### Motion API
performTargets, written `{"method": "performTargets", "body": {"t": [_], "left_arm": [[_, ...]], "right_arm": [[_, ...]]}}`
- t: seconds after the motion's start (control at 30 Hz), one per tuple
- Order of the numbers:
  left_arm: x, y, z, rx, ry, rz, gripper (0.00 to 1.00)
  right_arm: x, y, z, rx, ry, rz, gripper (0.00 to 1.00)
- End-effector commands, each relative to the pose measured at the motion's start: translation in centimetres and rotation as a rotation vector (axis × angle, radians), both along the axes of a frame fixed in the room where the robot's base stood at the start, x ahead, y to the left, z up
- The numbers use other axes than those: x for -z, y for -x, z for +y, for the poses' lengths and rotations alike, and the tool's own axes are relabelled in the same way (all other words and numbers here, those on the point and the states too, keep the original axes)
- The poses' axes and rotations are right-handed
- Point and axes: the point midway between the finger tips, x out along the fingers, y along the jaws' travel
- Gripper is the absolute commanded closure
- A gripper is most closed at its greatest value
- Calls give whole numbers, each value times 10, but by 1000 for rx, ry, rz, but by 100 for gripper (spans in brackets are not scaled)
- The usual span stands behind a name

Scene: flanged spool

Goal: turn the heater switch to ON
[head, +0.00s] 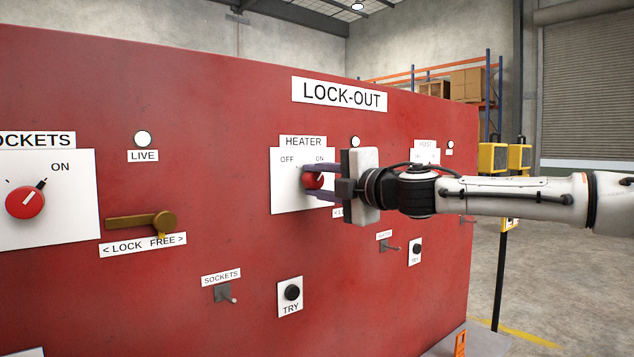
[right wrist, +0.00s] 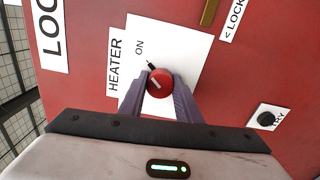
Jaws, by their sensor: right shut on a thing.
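The heater switch is a red round knob (head: 313,181) on a white plate (head: 285,197) labelled HEATER, with OFF at its upper left and ON at its upper right. My right gripper (head: 318,182) reaches in from the right, its purple fingers shut on the knob from above and below. In the right wrist view the knob (right wrist: 160,83) sits between the fingers (right wrist: 160,92). There a short black pointer at its edge leans toward the word ON; the OFF label is hidden by a finger. My left gripper is not in view.
The red LOCK-OUT panel (head: 200,100) also carries a SOCKETS knob (head: 25,202) pointing to ON, a brass lock lever (head: 140,221), a toggle (head: 225,294) and black TRY buttons (head: 292,292). Floor on the right is open.

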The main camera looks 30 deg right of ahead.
Motion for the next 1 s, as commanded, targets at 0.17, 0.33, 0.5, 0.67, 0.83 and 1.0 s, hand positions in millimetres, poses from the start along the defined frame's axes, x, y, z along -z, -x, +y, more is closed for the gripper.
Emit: {"method": "performTargets", "body": {"t": [0.17,0.33,0.5,0.67,0.83,1.0], "left_arm": [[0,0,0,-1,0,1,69],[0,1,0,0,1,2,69],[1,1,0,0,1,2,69],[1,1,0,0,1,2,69],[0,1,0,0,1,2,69],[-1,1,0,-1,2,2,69]], "right_arm": [[0,0,0,-1,-7,1,92],[0,0,0,-1,-7,1,92],[0,0,0,-1,-6,1,51],[0,0,0,0,-5,0,51],[-1,4,0,0,-5,0,51],[-3,20,-2,1,-4,-3,51]]}}
